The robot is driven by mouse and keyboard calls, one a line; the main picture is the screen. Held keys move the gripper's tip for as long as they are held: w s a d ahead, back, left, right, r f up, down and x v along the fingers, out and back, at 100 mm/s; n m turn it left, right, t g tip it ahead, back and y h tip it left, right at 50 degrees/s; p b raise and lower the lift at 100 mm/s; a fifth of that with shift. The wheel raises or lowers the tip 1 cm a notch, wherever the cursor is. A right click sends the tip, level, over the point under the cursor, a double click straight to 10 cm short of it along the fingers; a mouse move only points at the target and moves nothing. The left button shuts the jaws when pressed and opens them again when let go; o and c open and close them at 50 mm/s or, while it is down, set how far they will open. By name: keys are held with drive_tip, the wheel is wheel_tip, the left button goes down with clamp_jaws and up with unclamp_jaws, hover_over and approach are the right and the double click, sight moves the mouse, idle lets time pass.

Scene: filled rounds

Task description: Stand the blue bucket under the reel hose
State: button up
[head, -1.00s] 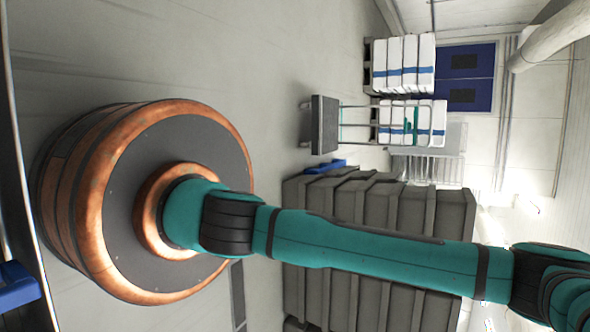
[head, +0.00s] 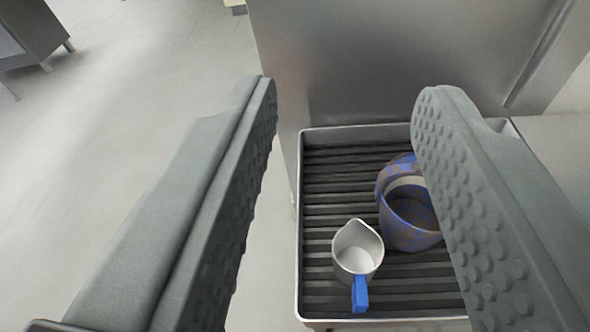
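A blue bucket (head: 404,238) with brownish patches stands on a slatted drain tray (head: 299,235), right of centre. Its dark opening shows, and a blue arc rises behind it. Its right side is hidden behind the right finger. A white jug (head: 350,262) with a blue handle stands close to its left, nearer the camera. My gripper (head: 350,92) is open and empty, its two grey fingers wide apart. The fingers show in front of the tray, with the bucket and jug seen between them. No reel hose can be made out in the current view.
A metal panel (head: 370,65) rises behind the tray. The tray has a raised metal rim. Pale floor (head: 110,130) lies open at the left, with a grey cabinet on legs (head: 32,38) at the far upper left.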

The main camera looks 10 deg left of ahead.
drive_tip(key=s, duration=0.1)
drive_tip(key=s+n+t, duration=0.1)
drive_tip(key=s+a+r, duration=0.1)
drive_tip(key=shift+s+r+n+y, duration=0.1)
drive_tip(key=shift+n+y, duration=0.2)
